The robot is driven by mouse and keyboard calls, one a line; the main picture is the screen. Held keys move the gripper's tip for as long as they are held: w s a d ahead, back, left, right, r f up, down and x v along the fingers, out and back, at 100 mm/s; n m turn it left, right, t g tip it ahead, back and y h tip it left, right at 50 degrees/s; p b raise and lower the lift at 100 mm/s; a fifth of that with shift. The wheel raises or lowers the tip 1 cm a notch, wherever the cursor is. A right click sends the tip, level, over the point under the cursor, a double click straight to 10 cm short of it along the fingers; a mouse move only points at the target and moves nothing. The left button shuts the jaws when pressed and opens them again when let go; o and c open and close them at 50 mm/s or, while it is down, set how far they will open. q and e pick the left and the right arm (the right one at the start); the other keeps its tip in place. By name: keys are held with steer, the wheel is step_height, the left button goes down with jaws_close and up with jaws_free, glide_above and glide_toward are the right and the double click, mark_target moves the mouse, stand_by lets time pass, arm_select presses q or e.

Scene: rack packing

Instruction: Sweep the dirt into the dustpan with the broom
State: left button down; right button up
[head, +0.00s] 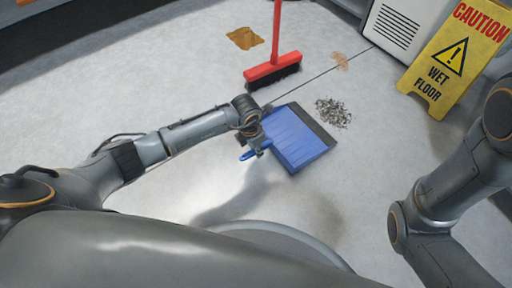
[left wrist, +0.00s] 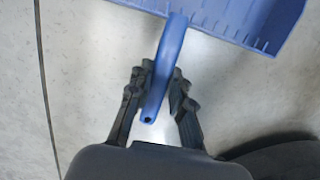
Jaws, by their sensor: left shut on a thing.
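A blue dustpan (head: 298,137) lies on or just above the grey floor in the middle of the head view. My left gripper (head: 258,147) is shut on its handle, which also shows between the fingers in the left wrist view (left wrist: 165,70). A grey pile of dirt (head: 333,113) lies on the floor just beyond the pan's dark front edge. A broom with a red head (head: 271,70) and dark bristles stands to the upper left of the pan, its red handle running up out of view. My right gripper is out of view; only part of my right arm shows.
A brown stain (head: 245,38) and a smaller tan patch (head: 340,61) are on the floor farther back. A yellow wet floor sign (head: 453,58) and a white vented box (head: 396,27) stand at the upper right. The floor at left is clear.

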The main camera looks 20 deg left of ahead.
arm_select(q)
steer(key=shift+f+b, duration=0.65)
steer(key=shift+f, duration=0.25)
steer(key=c, duration=1.1)
jaws_free()
